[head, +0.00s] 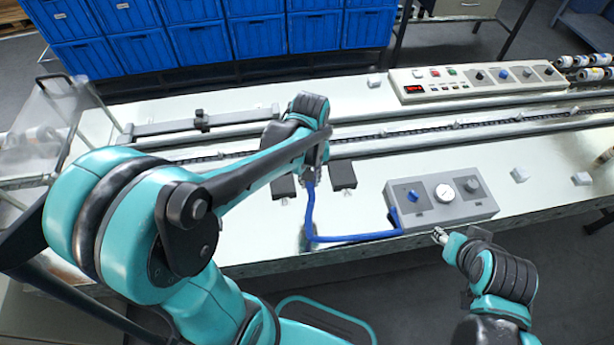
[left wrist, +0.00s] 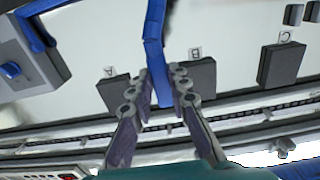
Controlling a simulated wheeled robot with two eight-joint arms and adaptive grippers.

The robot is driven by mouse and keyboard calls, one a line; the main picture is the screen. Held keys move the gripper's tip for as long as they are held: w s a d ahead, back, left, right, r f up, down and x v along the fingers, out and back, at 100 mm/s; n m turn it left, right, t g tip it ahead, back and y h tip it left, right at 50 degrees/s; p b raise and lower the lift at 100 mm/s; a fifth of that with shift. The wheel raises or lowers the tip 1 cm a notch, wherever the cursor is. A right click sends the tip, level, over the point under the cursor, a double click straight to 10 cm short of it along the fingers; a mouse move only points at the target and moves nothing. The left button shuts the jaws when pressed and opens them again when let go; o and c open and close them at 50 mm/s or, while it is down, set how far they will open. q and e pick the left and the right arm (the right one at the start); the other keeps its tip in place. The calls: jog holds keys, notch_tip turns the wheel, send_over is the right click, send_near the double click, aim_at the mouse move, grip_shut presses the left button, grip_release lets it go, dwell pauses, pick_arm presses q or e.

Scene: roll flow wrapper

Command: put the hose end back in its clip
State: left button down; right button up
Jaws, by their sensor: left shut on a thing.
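A blue hose (head: 350,238) runs from the left side of the grey gauge box (head: 438,205), along the table's front edge, then bends up to my left gripper (head: 312,180). In the left wrist view the left gripper (left wrist: 160,88) is shut on the blue hose (left wrist: 153,45) near its end. Dark blocks, perhaps the clips, lie on the table: one marked A (left wrist: 115,93), one marked B (left wrist: 201,78) and one marked C (left wrist: 281,64). The held end overlaps the space between A and B; its height is unclear. My right gripper (head: 440,236) is just in front of the gauge box.
A conveyor chain (head: 400,133) and rails run along the table behind the blocks. A control panel (head: 478,82) stands at the back right. Small white pieces (head: 519,175) lie right of the gauge box. Blue crates (head: 200,45) stand behind the table.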

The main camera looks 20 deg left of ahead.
pick_arm(q)
notch_tip(320, 180, down, 8)
jog(key=b, duration=0.6)
jog(key=shift+f+b, duration=0.1)
jog(key=shift+b, duration=0.2)
jog(key=shift+s+a, duration=0.35)
jog(key=shift+a, duration=0.1)
jog(key=s+a, duration=0.6)
jog(key=a, duration=0.1)
jog(key=s+a+p, duration=0.1)
jog(key=s+a, duration=0.5)
jog(key=a, duration=0.2)
jog(key=s+a+p, duration=0.1)
jog(key=s+a, duration=0.6)
jog(key=shift+s+a, duration=0.1)
jog(key=shift+a, duration=0.05)
dwell(0.3)
dwell(0.5)
jog(key=shift+f+b, duration=1.7)
jog(key=shift+f, duration=0.35)
